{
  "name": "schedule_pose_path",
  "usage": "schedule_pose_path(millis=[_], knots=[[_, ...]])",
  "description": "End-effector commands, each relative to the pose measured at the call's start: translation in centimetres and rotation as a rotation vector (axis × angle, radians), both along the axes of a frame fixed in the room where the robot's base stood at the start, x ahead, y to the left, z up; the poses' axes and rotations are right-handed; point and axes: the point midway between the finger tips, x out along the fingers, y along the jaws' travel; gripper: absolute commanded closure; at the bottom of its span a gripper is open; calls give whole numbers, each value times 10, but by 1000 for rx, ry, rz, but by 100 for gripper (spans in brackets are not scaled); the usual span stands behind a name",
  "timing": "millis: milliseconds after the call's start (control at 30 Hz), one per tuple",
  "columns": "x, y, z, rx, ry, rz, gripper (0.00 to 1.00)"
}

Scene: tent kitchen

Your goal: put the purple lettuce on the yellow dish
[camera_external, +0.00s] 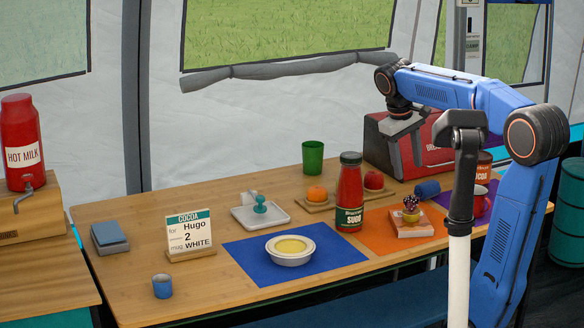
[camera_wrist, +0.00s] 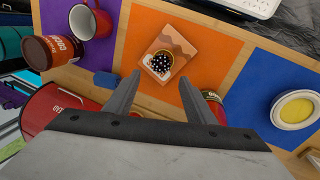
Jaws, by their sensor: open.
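No plain head of lettuce is clear. A small dark purple, spiky plant (camera_external: 411,202) stands in a yellowish pot on a small book or board on the orange mat. From above it shows as a dark, white-dotted round (camera_wrist: 158,65) in the wrist view; I cannot tell if it is the lettuce. A white-rimmed dish with a yellow inside (camera_external: 291,247) sits on the blue mat; it also shows at the right of the wrist view (camera_wrist: 297,108). My gripper (camera_external: 405,130) is raised above the table's back, by the red bread box. Its fingers (camera_wrist: 158,90) are apart and empty.
A red sauce bottle (camera_external: 349,195) stands between the dish and the plant. Behind are a fruit board (camera_external: 318,206), a green cup (camera_external: 313,158) and the red bread box (camera_external: 376,150). A red mug (camera_wrist: 90,20) and cocoa tin (camera_wrist: 50,50) are near the purple mat.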

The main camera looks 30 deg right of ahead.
Motion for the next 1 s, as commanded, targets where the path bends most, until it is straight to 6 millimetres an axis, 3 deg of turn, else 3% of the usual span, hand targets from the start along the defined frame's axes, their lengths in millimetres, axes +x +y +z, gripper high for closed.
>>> schedule_pose_path(millis=[133,267,700,1000], knots=[[-5,2,4,5,-9,-1,50],[-26,3,-7,30,-43,-5,50],[-138,19,-99,187,-265,-55,50],[-182,29,-153,259,-376,-95,50]])
